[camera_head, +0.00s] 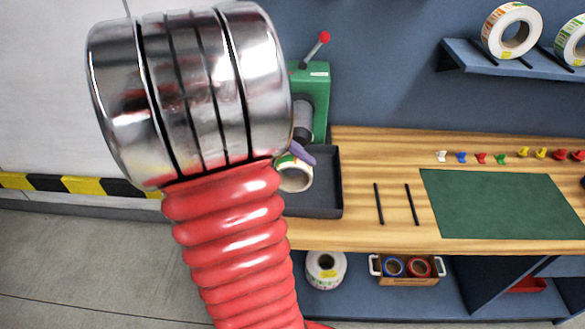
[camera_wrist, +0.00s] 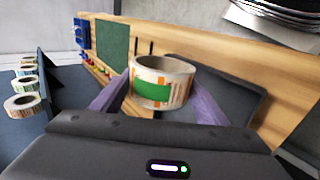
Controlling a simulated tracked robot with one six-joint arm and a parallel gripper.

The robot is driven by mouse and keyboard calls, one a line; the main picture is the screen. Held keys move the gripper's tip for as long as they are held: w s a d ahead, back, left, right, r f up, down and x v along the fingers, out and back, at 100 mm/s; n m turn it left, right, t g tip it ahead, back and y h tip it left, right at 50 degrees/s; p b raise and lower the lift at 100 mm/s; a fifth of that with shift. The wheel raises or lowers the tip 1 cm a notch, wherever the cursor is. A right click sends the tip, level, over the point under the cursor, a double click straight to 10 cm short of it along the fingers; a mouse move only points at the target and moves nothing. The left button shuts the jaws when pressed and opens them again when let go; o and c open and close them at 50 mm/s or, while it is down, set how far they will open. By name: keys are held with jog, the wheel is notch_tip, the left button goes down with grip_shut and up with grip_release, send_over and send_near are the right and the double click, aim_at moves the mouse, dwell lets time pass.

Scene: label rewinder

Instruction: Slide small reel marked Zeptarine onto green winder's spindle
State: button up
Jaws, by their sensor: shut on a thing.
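My gripper (camera_wrist: 157,100) has purple fingers, shut on a small label reel (camera_wrist: 152,88) with a white core, orange print and a green patch. No name is legible on it. In the head view the reel (camera_head: 295,179) shows in part over the dark tray, with one purple finger (camera_head: 301,152) above it; my arm hides the rest of the gripper. The green winder (camera_head: 320,92) stands behind, with a red-knobbed lever on top. A grey cylindrical part (camera_head: 303,118), perhaps its spindle, shows on its front, partly hidden by my arm. The reel appears apart from it, lower and nearer.
A dark tray (camera_head: 325,200) sits at the bench's left end. A green mat (camera_head: 500,203) and two black strips (camera_head: 394,204) lie to its right. Other reels stand on the wall shelf (camera_head: 470,60); one white reel (camera_head: 326,269) and a wooden crate (camera_head: 408,282) are below.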

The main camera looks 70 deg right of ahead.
jog(key=shift+s+r, duration=0.2)
jog(key=shift+s, duration=0.35)
jog(key=shift+w+d, duration=0.1)
jog(key=shift+d, duration=0.05)
jog(key=shift+w+d, duration=0.8)
jog(key=shift+d, duration=2.8)
jog(key=shift+w+d, duration=0.8)
jog(key=shift+d, duration=2.85)
jog(key=shift+w+d, duration=0.8)
jog(key=shift+d, duration=2.8)
jog(key=o, duration=1.1)
jog(key=shift+o, duration=0.2)
jog(key=shift+w, duration=0.15)
